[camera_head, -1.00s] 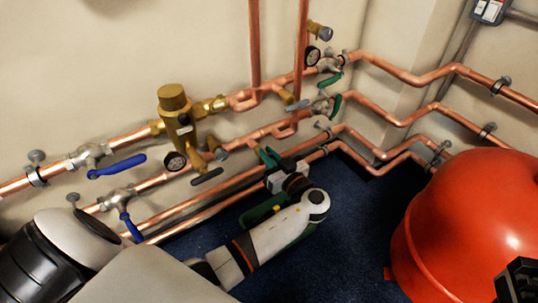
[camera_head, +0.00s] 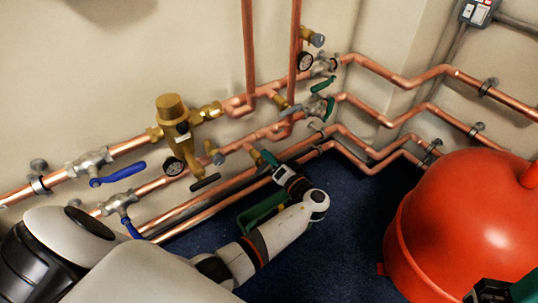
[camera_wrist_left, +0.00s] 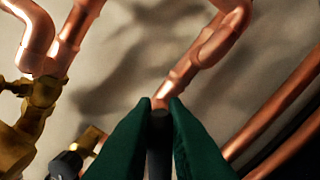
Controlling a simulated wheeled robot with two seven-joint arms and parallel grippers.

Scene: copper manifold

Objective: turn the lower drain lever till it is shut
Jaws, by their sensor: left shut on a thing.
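My left gripper (camera_head: 268,159) is down by the lower copper pipes, to the right of a small brass valve (camera_head: 255,156). In the left wrist view, its green fingers (camera_wrist_left: 160,118) are shut on a dark grey lever handle (camera_wrist_left: 160,150), taken as the lower drain lever. The fingers cover much of the lever, so its exact angle is hard to tell.
Another dark lever (camera_head: 205,183) hangs left of the gripper, below a brass regulator (camera_head: 175,125) with a gauge (camera_head: 173,166). Blue levers (camera_head: 120,174) sit farther left, green handles (camera_head: 323,85) to the right. A red tank (camera_head: 465,225) stands right; blue floor (camera_head: 335,240) lies between.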

